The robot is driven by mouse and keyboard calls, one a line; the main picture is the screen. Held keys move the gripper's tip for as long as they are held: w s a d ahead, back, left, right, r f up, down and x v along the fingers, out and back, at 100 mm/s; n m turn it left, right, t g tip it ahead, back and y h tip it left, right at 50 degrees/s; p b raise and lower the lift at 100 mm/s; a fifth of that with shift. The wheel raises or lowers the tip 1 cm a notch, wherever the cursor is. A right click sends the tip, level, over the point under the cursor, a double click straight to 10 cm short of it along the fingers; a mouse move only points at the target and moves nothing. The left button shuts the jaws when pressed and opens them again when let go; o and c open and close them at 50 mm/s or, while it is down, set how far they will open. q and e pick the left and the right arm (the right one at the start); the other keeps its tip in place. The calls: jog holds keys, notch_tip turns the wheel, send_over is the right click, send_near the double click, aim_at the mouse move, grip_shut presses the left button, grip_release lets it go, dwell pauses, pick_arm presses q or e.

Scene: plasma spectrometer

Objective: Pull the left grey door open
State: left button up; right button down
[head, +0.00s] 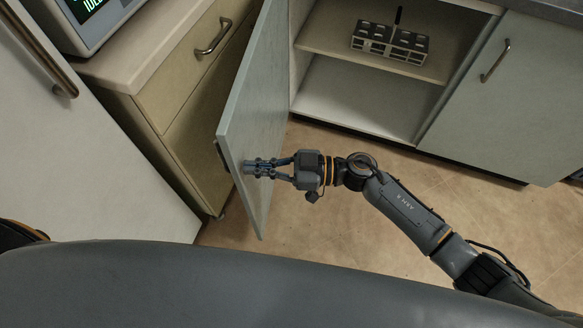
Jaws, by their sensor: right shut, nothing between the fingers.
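The left grey door (258,112) stands swung wide open from the cabinet, its edge pointing towards me. The open compartment (362,98) behind it shows a shelf and a pale floor. My right gripper (250,168) is shut and empty, its fingertips at the inner face of the door near its free edge. I cannot tell whether they touch the door. Only a bit of the door's handle shows, past the free edge on the outer side. My left gripper is not in view.
A rack (390,42) sits on the upper shelf. The right grey door (505,95) is closed. A beige drawer unit (190,75) stands close to the open door's outer side, with an instrument (85,20) on top. Brown floor (350,200) is clear in front of the cabinet.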

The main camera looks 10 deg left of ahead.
jog(key=shift+a, duration=0.6)
jog(key=shift+s+a, duration=0.1)
jog(key=shift+a, duration=0.05)
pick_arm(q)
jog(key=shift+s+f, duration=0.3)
pick_arm(e)
jog(key=w+d, duration=0.1)
jog(key=d, duration=1.1)
jog(key=shift+w, duration=0.35)
